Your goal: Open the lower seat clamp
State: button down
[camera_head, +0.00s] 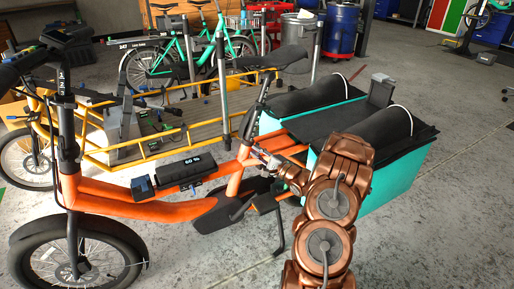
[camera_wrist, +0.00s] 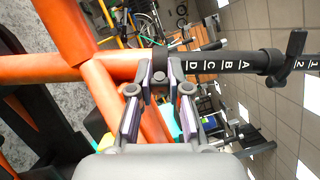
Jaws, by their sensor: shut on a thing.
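The lower seat clamp (camera_wrist: 160,56) is a dark collar where the orange frame meets the black seat post (camera_wrist: 225,64) marked with letters, seen sideways in the wrist view. My gripper (camera_wrist: 161,84) has its fingertips close together at this clamp, shut on a small dark part of it, seemingly its lever. The fingertips hide most of that part, so how far it stands open cannot be told. The upper clamp (camera_wrist: 284,61), with a black lever, is farther up the post. In the head view my gripper (camera_head: 262,155) reaches the seat post base from the right, below the saddle (camera_head: 277,60).
The orange bike frame (camera_head: 140,203) carries a display box and a small blue-black item. A teal cargo box (camera_head: 385,184) with black covers stands close behind my arm. A yellow cargo bike (camera_head: 110,160) is beyond. Grey floor is free at right.

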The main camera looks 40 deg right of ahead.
jog(key=shift+s+d+r+y+p, duration=0.1)
jog(key=shift+d+r+y+p, duration=0.15)
jog(key=shift+d+y+p, duration=0.25)
jog(key=shift+a+f+n+p, duration=0.1)
jog(key=shift+f+n+p, duration=0.15)
jog(key=shift+n+p, duration=0.1)
jog(key=c, duration=1.4)
grip_release()
jog(key=shift+s, duration=0.1)
jog(key=o, duration=0.3)
jog(key=shift+a, duration=0.25)
jog(key=v, duration=1.2)
jog(key=shift+d, duration=0.2)
